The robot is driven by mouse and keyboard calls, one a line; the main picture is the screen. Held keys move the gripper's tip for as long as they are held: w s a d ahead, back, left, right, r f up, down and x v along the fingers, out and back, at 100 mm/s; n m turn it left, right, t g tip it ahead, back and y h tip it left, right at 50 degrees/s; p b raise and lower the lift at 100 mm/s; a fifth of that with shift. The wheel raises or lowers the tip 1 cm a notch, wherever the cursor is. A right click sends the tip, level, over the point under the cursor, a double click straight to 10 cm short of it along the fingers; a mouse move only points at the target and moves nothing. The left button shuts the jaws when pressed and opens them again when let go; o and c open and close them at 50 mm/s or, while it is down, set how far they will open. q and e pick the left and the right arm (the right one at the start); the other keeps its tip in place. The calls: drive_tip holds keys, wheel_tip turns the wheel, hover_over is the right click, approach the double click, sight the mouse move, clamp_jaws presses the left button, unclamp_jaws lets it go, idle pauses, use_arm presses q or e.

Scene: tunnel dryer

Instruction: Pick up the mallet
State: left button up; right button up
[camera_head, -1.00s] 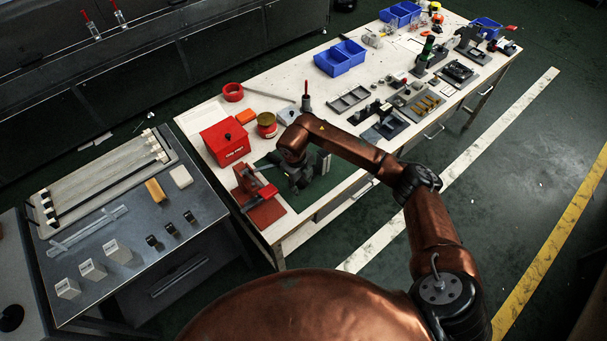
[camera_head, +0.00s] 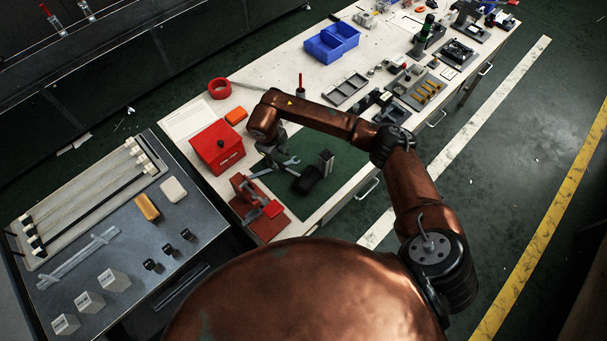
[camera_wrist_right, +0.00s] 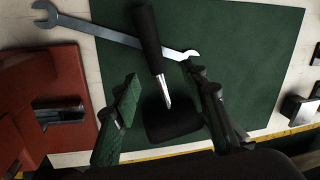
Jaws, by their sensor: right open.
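The mallet lies on a dark green mat (camera_head: 345,168) on the workbench. Its black head (camera_head: 307,180) shows in the head view, and part of its handle is hidden by my gripper there. In the right wrist view the mallet's black grip (camera_wrist_right: 148,38) and short metal shaft point down to the dark head (camera_wrist_right: 175,122). My right gripper (camera_head: 270,155) is open above the mallet. In the wrist view its fingers (camera_wrist_right: 165,112) stand on either side of the shaft and head, apart from them. My left gripper is not in view.
A wrench (camera_wrist_right: 115,36) lies across the mat's edge, partly behind the mallet's grip. A red vise (camera_head: 258,207) and red box (camera_head: 217,147) stand close by on the left. A small upright block (camera_head: 326,162) stands right of the mallet.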

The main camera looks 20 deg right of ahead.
sight(284, 167)
drive_tip(key=shift+s+d+f, duration=0.1)
drive_tip(key=shift+d+f, duration=0.05)
drive_tip(key=shift+f, duration=0.45)
drive_tip(key=shift+s+d+f, duration=0.1)
drive_tip(key=shift+f, duration=0.5)
drive_tip(key=f, duration=0.3)
drive_tip(key=shift+d+f, duration=0.15)
drive_tip(key=shift+d, duration=0.1)
drive_tip(key=shift+f, duration=0.2)
drive_tip(key=c, duration=0.6)
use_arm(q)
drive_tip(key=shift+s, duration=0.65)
use_arm(e)
clamp_jaws()
